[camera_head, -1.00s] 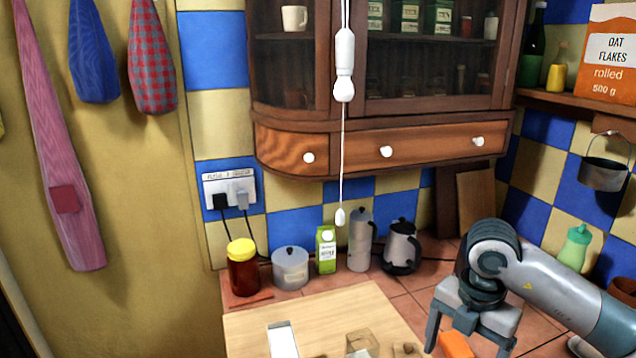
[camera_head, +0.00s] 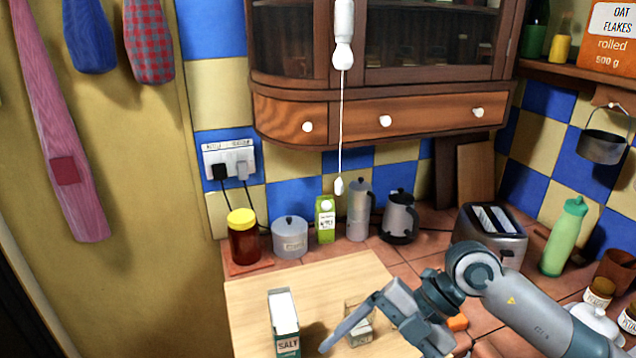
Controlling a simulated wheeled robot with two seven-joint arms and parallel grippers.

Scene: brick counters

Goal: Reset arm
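My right gripper (camera_head: 382,338) reaches in from the right over the near right part of the wooden board (camera_head: 255,295). Its fingers are spread apart, one pointing down and left across the board. I see nothing held between them, though its lower part is close to the frame's bottom edge. A small glass container (camera_head: 360,333) stands on the board, partly behind the left finger. A salt carton (camera_head: 285,325) stands on the board to the left, apart from the gripper. My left gripper is not in view.
A toaster (camera_head: 490,235) and a green bottle (camera_head: 565,235) stand behind my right arm. An orange object (camera_head: 457,322) lies beside the gripper. A pull cord (camera_head: 341,120) hangs in front.

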